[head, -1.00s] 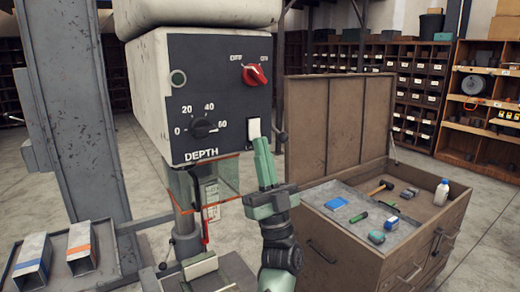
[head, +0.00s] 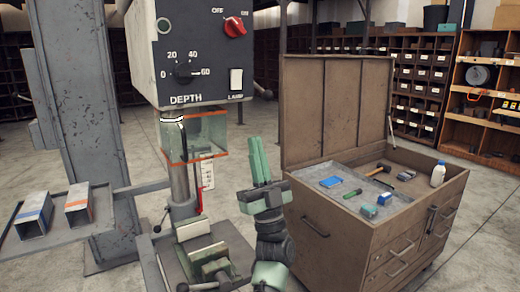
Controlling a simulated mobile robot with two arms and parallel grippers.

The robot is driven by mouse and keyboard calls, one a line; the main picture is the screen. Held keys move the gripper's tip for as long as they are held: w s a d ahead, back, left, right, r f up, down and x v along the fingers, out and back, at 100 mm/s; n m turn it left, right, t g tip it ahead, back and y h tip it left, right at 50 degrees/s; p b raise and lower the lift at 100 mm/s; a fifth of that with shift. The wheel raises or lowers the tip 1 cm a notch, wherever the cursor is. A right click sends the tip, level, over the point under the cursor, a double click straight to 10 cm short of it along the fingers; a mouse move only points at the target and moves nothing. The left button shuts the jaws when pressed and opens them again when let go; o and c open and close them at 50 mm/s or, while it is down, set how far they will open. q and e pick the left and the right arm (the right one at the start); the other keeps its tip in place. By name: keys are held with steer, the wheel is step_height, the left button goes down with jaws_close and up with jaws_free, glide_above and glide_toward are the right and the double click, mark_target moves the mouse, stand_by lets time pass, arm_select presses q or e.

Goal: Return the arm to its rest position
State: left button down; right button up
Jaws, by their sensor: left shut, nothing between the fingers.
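My left gripper (head: 258,150) stands upright in the lower middle of the head view, with pale green fingers shut together and nothing between them. It is in front of the gap between the drill press and the tool cabinet, below the press's control panel (head: 205,60). The panel carries a red rotary switch (head: 235,27), a DEPTH knob (head: 183,71) and a white LAMP switch (head: 236,79). The fingers appear apart from the panel. My right gripper is not in view.
A green vise (head: 212,262) sits below the press's clear guard (head: 207,137). A tray (head: 70,228) with two metal tubes is at left. The open brown cabinet (head: 330,245) with tools stands close right of my arm. Shelves line the back.

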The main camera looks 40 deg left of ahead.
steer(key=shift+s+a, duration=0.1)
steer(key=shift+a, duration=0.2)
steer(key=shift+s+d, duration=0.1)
